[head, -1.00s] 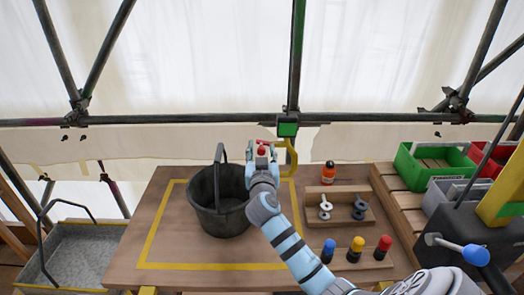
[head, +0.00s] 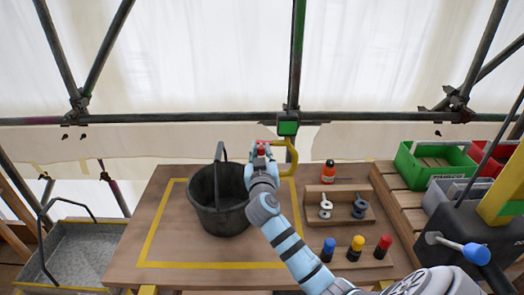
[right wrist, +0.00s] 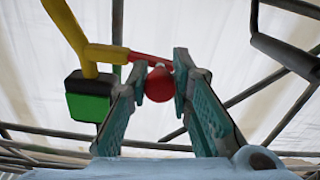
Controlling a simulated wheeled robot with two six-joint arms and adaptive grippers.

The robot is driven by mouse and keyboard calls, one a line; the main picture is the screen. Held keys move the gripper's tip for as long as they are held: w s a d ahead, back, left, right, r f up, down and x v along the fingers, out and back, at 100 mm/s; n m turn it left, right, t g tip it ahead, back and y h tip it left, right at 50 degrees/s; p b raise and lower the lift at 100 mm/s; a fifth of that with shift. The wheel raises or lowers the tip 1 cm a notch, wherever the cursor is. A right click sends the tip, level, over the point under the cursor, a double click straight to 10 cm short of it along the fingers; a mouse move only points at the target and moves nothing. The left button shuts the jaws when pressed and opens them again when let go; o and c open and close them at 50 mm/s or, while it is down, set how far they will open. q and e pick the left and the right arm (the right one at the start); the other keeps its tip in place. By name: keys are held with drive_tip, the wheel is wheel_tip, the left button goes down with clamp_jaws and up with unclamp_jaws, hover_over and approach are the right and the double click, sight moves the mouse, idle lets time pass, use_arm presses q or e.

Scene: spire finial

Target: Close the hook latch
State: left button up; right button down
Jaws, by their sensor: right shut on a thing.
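The yellow hook (head: 291,157) hangs near the green block (head: 288,126) behind the bucket; it also shows at upper left in the right wrist view (right wrist: 66,25). Its red latch bar (right wrist: 148,57) runs from the yellow metal toward a round red knob (right wrist: 159,85). My right gripper (head: 261,152) reaches up to the knob, with its two fingers (right wrist: 160,82) shut on either side of it. The knob is partly hidden in the head view. My left gripper is not in view.
A black bucket (head: 204,208) with its handle up stands on the wooden table (head: 165,278), left of my right arm. A bottle (head: 328,171), a rack with eye-shaped fittings (head: 342,213) and coloured pegs (head: 357,245) stand right. Scaffold tubes (head: 190,118) cross behind.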

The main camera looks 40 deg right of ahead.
drive_tip(key=n, duration=0.1)
drive_tip(key=f+n, duration=0.1)
drive_tip(key=n, duration=0.1)
drive_tip(key=f+n, duration=0.1)
drive_tip(key=n, duration=0.1)
drive_tip(key=shift+s+d, duration=0.1)
drive_tip(key=shift+s+d+f+n+p, duration=0.4)
drive_tip(key=shift+d+n+p, duration=0.15)
drive_tip(key=shift+n, duration=1.8)
drive_tip(key=shift+s+d+f+n+p, duration=0.4)
drive_tip(key=shift+n+p, duration=0.3)
drive_tip(key=shift+n, duration=1.7)
drive_tip(key=shift+s+d+f+n+p, duration=0.4)
drive_tip(key=shift+d+n+p, duration=0.2)
drive_tip(key=shift+n, duration=1.75)
drive_tip(key=c, duration=1.4)
unclamp_jaws()
